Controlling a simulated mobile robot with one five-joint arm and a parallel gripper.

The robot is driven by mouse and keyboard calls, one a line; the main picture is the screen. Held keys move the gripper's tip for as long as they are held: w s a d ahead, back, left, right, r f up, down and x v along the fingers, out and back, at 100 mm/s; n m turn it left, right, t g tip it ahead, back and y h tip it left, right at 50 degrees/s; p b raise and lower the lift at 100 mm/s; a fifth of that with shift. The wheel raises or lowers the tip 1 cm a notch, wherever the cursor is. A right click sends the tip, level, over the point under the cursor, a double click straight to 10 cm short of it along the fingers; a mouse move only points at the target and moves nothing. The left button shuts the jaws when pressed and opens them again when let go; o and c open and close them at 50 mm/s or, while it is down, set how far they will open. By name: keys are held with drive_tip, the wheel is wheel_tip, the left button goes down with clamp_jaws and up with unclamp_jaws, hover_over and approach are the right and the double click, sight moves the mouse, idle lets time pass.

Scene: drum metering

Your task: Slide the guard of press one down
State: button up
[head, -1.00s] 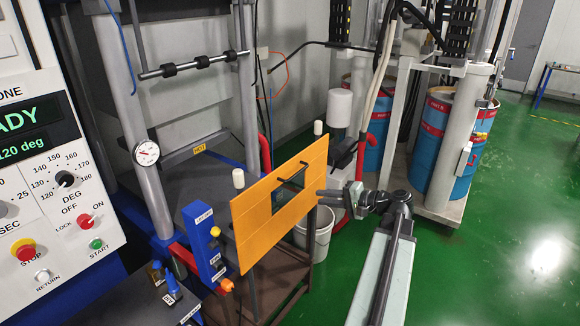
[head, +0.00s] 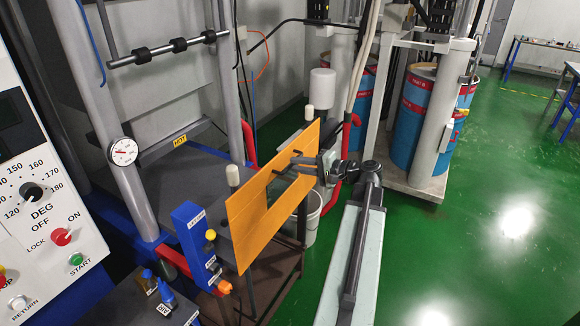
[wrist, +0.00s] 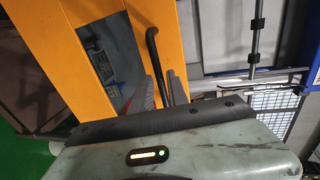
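The guard (head: 249,224) of the press is a flat orange panel with a window in it. It stands upright between two posts with white caps, in front of the dark press table. A black bar handle (wrist: 151,42) is on its face by the window. My gripper (head: 303,162) is at the handle, reaching in from the right. In the wrist view my fingers (wrist: 160,90) are on either side of the handle's lower end. Whether they touch or clasp it I cannot tell. The guard fills the left of the wrist view.
A blue box (head: 190,240) with buttons stands left of the guard. The control console (head: 45,200) is at the far left. A pale bucket (head: 313,215) is behind the guard. Blue and red drums (head: 415,115) stand behind on the right. Green floor is open at the right.

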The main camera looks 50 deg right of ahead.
drive_tip(key=shift+x, duration=1.3)
clamp_jaws()
idle(0.4)
